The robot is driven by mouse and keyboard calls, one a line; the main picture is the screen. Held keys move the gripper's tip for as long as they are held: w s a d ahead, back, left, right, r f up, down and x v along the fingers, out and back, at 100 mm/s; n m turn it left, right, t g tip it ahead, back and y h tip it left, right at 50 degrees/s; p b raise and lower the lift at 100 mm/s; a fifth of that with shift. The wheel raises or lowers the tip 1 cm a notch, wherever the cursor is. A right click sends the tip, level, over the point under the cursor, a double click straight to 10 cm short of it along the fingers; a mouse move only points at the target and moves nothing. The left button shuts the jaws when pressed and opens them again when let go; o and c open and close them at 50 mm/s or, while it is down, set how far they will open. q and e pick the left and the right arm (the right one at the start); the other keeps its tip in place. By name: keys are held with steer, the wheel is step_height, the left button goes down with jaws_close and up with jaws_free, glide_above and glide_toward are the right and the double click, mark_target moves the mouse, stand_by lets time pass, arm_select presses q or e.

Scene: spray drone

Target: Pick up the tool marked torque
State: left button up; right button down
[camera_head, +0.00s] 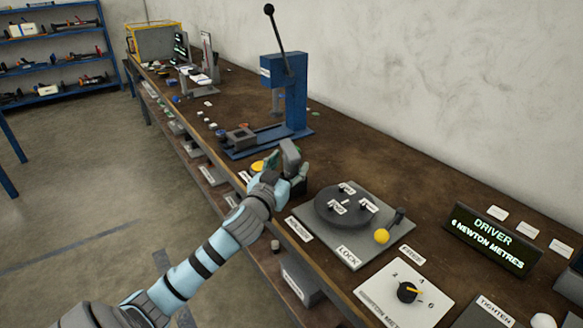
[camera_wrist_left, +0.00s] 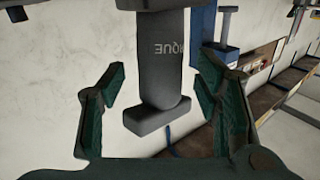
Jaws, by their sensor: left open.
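The torque tool is a grey handle with a wider block at one end. In the left wrist view the tool (camera_wrist_left: 160,75) runs down from the top edge, and part of an inverted-looking label ending in "QUE" shows on it. My left gripper (camera_wrist_left: 162,90) is open, with dark green fingers on either side of the tool and a visible gap on both sides. In the head view my left gripper (camera_head: 288,178) is over the bench's front part, and the grey tool (camera_head: 290,154) rises at its fingers. The tool's far end is cut off in the wrist view.
A blue lever press (camera_head: 295,95) stands behind the gripper. A plate with a round dark turntable (camera_head: 347,207) labelled "LOCK" lies to the right, near a dial panel (camera_head: 405,295) and a sign reading "DRIVER 6 NEWTON METRES" (camera_head: 490,240). A yellow disc (camera_head: 258,166) lies beside the gripper.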

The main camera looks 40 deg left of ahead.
arm_select(q)
steer(key=shift+x, duration=1.2)
steer(key=shift+s, duration=0.15)
jaws_close()
